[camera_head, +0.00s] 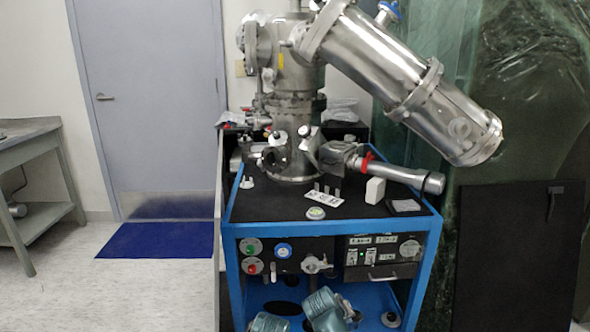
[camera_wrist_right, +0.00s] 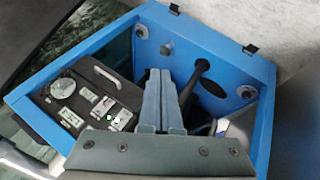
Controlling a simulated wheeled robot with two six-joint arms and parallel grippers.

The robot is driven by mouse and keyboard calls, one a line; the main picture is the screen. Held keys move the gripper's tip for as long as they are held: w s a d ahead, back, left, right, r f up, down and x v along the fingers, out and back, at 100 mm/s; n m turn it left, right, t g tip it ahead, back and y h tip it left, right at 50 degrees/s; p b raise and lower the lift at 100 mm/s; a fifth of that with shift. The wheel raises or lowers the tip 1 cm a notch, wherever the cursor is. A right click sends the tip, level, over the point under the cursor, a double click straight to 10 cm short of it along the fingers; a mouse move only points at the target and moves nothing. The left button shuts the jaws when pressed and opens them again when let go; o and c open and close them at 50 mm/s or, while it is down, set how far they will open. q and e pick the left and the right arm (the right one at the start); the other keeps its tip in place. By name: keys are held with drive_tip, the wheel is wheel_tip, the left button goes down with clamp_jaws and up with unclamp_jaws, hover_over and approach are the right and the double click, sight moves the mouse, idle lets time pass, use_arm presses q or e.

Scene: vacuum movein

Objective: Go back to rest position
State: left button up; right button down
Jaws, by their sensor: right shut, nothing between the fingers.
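My right gripper (camera_wrist_right: 160,78) shows in the right wrist view, its two grey-blue fingers together with nothing between them. The fingers lie in front of the open part of a blue cart (camera_wrist_right: 100,38), beside its dark control panel. In the head view, teal parts of my own arm show at the bottom centre, in front of the cart's lower opening. The fingertips are not clear there. I cannot make out my left gripper in either view.
The blue cart (camera_head: 232,262) carries a large steel vacuum apparatus (camera_head: 296,105), whose thick cylinder (camera_head: 385,65) slants out to the right. Its control panel (camera_head: 380,252) faces me. A grey bench (camera_head: 30,140) stands at the left. A blue mat (camera_head: 157,241) lies before the door.

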drive_tip(key=s+a+f+g+y, duration=0.1)
drive_tip(key=s+a+f+g, duration=0.15)
drive_tip(key=s, duration=0.35)
drive_tip(key=s+a+f+n+g+y, duration=0.1)
drive_tip(key=s+a+g, duration=0.1)
drive_tip(key=s+a, duration=0.3)
drive_tip(key=s+a+f+g+y, duration=0.1)
drive_tip(key=s+a+g, duration=0.1)
drive_tip(key=s, duration=0.5)
use_arm(q)
wheel_tip(320, 180, up, 31)
drive_tip(key=p, duration=3.1)
drive_tip(key=shift+r, duration=0.15)
use_arm(e)
wheel_tip(320, 180, up, 31)
drive_tip(key=shift+w+r+y, duration=0.15)
drive_tip(key=shift+w+y, duration=0.15)
drive_tip(key=shift+w, duration=0.1)
use_arm(q)
drive_tip(key=shift+d, duration=0.1)
